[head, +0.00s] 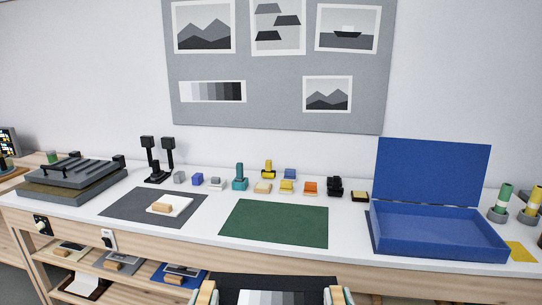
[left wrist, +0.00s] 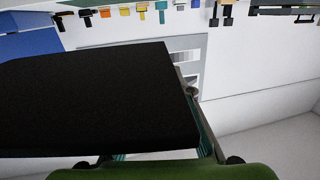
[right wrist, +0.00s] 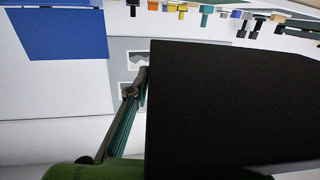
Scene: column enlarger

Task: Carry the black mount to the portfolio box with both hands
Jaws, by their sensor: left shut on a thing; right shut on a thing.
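The black mount (head: 277,283) is at the bottom of the head view, in front of the table's front edge, with a grey step strip on its face. My left gripper (head: 205,294) is shut on its left edge and my right gripper (head: 340,295) is shut on its right edge. The mount's lower part is cut off by the frame. Its plain black side fills much of the left wrist view (left wrist: 95,100) and the right wrist view (right wrist: 235,105). The blue portfolio box (head: 437,248) stands at the table's right, lid raised at the back, its visible inside empty.
A green mat (head: 275,223) lies mid-table, left of the box. A grey mat (head: 130,207) holds a white card with a wooden block (head: 159,208). Several small coloured blocks and stamps line the back. Cylinders (head: 502,203) and a yellow sheet (head: 521,252) are right of the box.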

